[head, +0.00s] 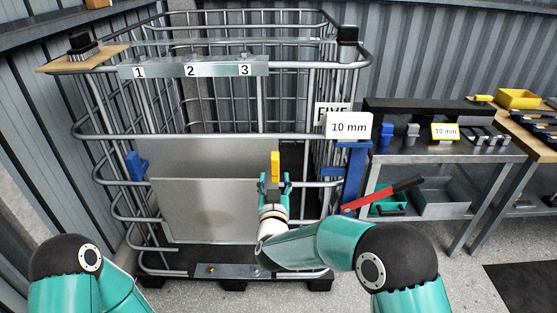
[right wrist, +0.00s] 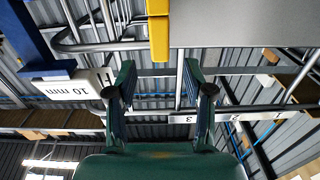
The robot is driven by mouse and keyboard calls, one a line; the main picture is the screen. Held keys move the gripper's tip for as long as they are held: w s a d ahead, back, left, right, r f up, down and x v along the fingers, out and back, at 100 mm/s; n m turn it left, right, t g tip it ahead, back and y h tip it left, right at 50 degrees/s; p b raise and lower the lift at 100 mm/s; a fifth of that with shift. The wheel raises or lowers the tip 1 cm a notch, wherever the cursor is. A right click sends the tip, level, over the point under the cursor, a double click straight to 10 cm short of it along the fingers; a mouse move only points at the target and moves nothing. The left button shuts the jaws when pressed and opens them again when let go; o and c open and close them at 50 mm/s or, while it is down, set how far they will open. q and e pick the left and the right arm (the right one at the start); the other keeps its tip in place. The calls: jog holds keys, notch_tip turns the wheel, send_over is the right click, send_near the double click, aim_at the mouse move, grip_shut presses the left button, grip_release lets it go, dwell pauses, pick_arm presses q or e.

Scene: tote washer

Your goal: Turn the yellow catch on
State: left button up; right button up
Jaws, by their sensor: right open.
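The yellow catch (head: 275,167) stands upright at the right edge of the grey panel on the wire cage. My right gripper (head: 273,183) is just below it in the head view, with a finger to either side. In the right wrist view the yellow catch (right wrist: 159,32) shows at the top, beside the grey panel's edge. The open fingers (right wrist: 158,78) point towards it with nothing between them; a gap seems to remain. My left gripper is out of view; only part of that arm shows at the lower left.
Right of my gripper stand a blue post (head: 353,180) and a red-handled tool (head: 385,194). A metal bench (head: 405,154) with small blocks is further right.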

aim_at(275, 166)
jog(key=w+p, duration=0.1)
jog(key=w, duration=0.8)
jog(key=shift+w, duration=0.1)
jog(key=shift+f, duration=0.1)
grip_shut()
